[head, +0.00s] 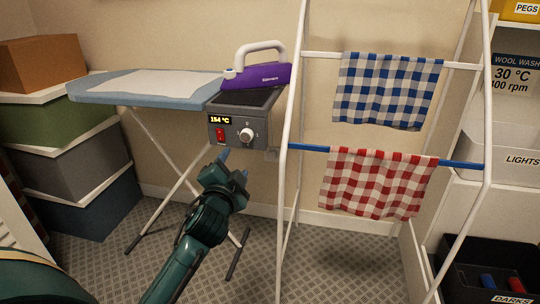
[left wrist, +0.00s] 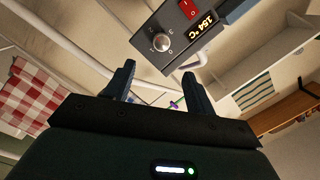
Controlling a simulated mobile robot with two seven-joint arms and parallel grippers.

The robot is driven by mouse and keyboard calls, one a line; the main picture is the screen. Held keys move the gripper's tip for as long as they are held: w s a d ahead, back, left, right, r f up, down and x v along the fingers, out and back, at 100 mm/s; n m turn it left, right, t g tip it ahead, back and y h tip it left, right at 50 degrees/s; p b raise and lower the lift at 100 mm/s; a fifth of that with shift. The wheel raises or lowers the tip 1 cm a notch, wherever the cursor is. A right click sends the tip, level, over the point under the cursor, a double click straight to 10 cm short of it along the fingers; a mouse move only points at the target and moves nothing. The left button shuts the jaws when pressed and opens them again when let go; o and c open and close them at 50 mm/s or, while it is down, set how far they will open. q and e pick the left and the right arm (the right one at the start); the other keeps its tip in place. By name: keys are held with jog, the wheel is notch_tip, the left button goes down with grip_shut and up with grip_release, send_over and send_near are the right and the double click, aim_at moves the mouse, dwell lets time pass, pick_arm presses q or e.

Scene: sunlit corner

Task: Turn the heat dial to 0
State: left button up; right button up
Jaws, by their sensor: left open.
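The heat dial (head: 246,135) is a pale round knob on the front of a grey control box (head: 262,130) at the end of the ironing board. The box display (head: 220,120) reads 154 °C, and a red switch (head: 220,134) sits below it. In the left wrist view the dial (left wrist: 160,42) shows with small numbers around it; its exact setting is too small to tell. My left gripper (head: 234,165) is open and empty, below and in front of the dial, apart from it. In the left wrist view its fingers (left wrist: 158,72) stand spread below the dial. My right gripper is out of view.
A purple iron (head: 265,75) rests above the box on the ironing board (head: 90,90). A white drying rack (head: 288,130) with blue (head: 390,90) and red checked cloths (head: 375,182) stands close right of the box. Stacked boxes (head: 70,150) fill the left.

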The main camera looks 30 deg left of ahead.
aim_at(246, 138)
pick_arm(q)
jog(key=b+x, duration=0.2)
jog(key=x, duration=0.9)
jog(key=shift+w+a+r, duration=0.15)
jog(key=shift+w, duration=0.2)
jog(key=shift+b+x, duration=0.3)
jog(key=shift+x, duration=0.55)
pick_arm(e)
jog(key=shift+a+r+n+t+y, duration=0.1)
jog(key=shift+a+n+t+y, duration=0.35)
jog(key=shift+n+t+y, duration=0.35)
pick_arm(q)
jog(key=shift+s, duration=0.1)
jog(key=c, duration=1)
